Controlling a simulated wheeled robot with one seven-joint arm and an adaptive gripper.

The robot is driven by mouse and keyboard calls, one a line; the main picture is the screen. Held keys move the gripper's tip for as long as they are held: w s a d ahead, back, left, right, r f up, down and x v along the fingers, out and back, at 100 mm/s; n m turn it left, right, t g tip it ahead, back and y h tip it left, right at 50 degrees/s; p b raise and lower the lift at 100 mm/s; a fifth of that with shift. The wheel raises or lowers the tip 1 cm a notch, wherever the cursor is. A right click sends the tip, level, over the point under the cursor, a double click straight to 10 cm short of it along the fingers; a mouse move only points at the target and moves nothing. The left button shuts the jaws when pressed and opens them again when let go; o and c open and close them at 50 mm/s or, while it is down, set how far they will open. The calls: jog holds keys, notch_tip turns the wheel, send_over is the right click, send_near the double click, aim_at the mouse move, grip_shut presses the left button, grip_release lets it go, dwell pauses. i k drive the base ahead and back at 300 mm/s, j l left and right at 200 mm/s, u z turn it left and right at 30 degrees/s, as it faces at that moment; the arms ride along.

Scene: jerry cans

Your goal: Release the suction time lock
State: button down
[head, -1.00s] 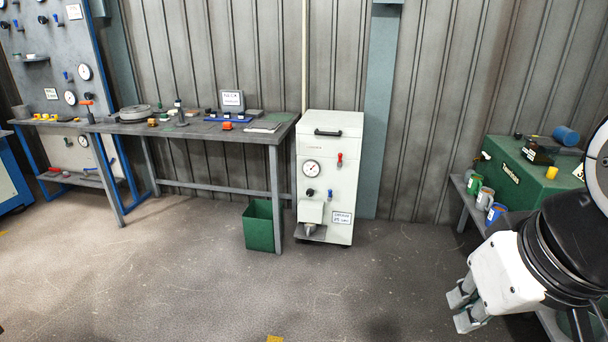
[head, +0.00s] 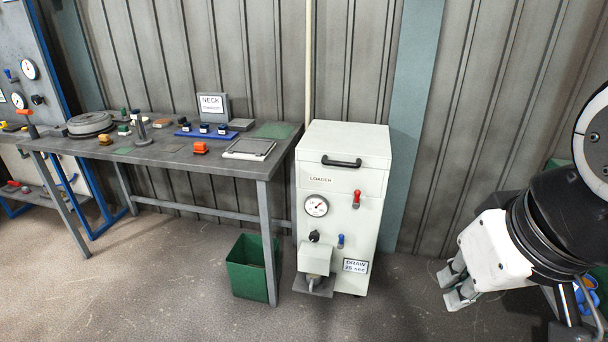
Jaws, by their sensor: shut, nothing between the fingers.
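The white loader cabinet (head: 342,210) stands on the floor against the wall, right of the table. Its front carries a round gauge (head: 316,206), a red-handled lever (head: 357,199), a blue-handled lever (head: 340,241) and a black knob (head: 314,237). A label (head: 355,266) reads "DRAW 25 SEC". A white block with a spout (head: 316,259) sits low on its front. I cannot tell which control is the suction time lock. My gripper (head: 447,289) is at the right, pointing left and down, shut and empty, apart from the cabinet.
A grey table (head: 150,150) stands left of the cabinet, with small orange parts, a "NECK" sign (head: 213,106) and a blue rack (head: 205,131) on it. A green bin (head: 250,268) is on the floor beside the table leg. The floor in front is clear.

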aim_at(340, 245)
jog(key=i+l, duration=0.1)
jog(key=i, duration=0.3)
jog(key=i+l, duration=0.1)
jog(key=i, duration=0.35)
